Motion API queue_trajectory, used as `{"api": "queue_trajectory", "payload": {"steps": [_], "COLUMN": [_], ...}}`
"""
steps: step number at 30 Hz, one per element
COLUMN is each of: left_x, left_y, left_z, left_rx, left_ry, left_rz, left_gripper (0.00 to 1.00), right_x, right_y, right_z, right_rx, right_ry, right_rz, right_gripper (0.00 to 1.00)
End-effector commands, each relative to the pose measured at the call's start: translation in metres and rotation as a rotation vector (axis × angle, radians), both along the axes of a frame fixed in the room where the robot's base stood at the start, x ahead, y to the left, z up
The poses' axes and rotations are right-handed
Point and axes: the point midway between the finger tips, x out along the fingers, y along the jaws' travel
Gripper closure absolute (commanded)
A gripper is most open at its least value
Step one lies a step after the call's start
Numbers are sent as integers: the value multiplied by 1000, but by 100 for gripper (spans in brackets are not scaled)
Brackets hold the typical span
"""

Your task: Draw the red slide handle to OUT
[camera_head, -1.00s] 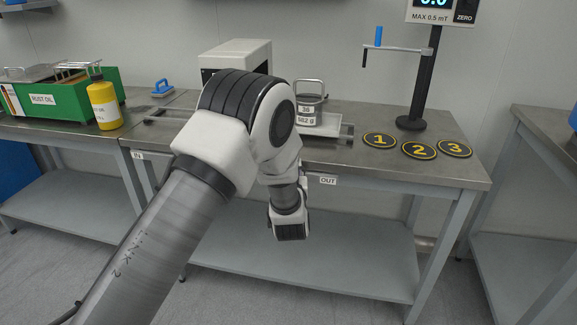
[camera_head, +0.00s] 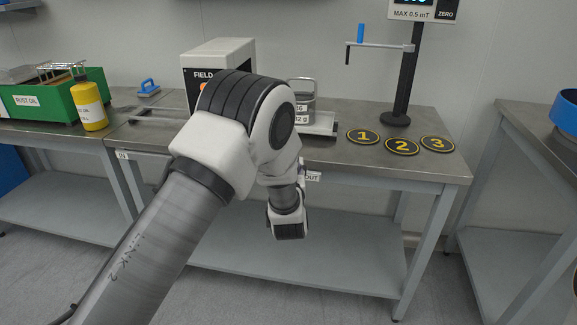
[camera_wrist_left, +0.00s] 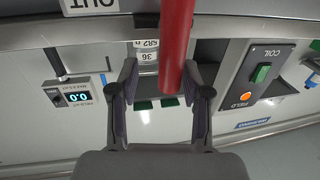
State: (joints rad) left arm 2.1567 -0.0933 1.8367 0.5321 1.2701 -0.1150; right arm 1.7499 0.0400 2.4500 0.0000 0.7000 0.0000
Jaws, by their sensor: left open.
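The red slide handle (camera_wrist_left: 175,45) is a red bar in the left wrist view, running from the top edge down to between my gripper's fingers. In the head view my left arm hides it. My left gripper (camera_wrist_left: 160,72) is open around the bar's end, with a gap on each side; whether the bar lies at fingertip depth I cannot tell. The OUT label (camera_head: 312,177) is on the bench's front edge, right of my wrist. The IN label (camera_head: 122,155) is further left. A metal canister (camera_head: 302,104) stands by the pale slide plate (camera_head: 322,125).
The field coil box (camera_head: 218,52) stands behind my arm. Numbered discs 1 (camera_head: 363,137), 2 (camera_head: 402,146) and 3 (camera_head: 437,144) lie on the right. A black stand (camera_head: 406,85) is behind them. A yellow bottle (camera_head: 90,108) and green tray (camera_head: 40,104) are at left.

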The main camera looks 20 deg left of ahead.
Motion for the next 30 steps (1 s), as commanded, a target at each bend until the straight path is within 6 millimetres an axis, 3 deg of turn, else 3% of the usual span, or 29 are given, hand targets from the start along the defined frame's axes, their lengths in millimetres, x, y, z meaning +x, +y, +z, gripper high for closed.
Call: {"api": "queue_trajectory", "payload": {"steps": [10, 24, 30], "left_x": [-8, -55, -66], "left_y": [-4, -28, -33], "left_z": [0, 0, 0], "left_rx": [0, 1, 0], "left_ry": [2, 2, 1], "left_rz": [0, -2, -2], "left_gripper": [52, 52, 52], "right_x": [0, 0, 0], "right_y": [0, 0, 0], "right_z": [0, 0, 0], "right_rx": [0, 0, 0], "right_ry": [0, 0, 0], "right_rz": [0, 0, 0], "right_gripper": [100, 100, 100]}}
